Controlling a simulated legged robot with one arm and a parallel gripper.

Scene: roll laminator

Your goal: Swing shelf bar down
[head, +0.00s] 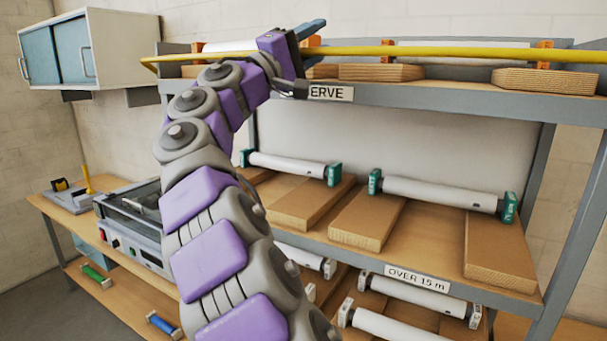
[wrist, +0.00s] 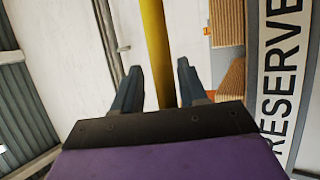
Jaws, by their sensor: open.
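The yellow shelf bar (head: 450,53) runs across the front of the top shelf, above its label strip. Its left end bends back toward the shelf's left post. My gripper (head: 308,38) is at the bar, left of the middle of the shelf. In the wrist view the jaws (wrist: 159,68) are open, with one dark blue finger on each side of the yellow bar (wrist: 153,30). The bar passes between the fingers, with a gap visible on both sides. Whether the bar touches the palm is hidden.
The top shelf (head: 460,97) holds wooden blocks (head: 382,72) and white rolls behind the bar. A laminator (head: 130,225) stands on the bench at left, beneath a wall cabinet (head: 90,48). My arm hides part of the rack's left side.

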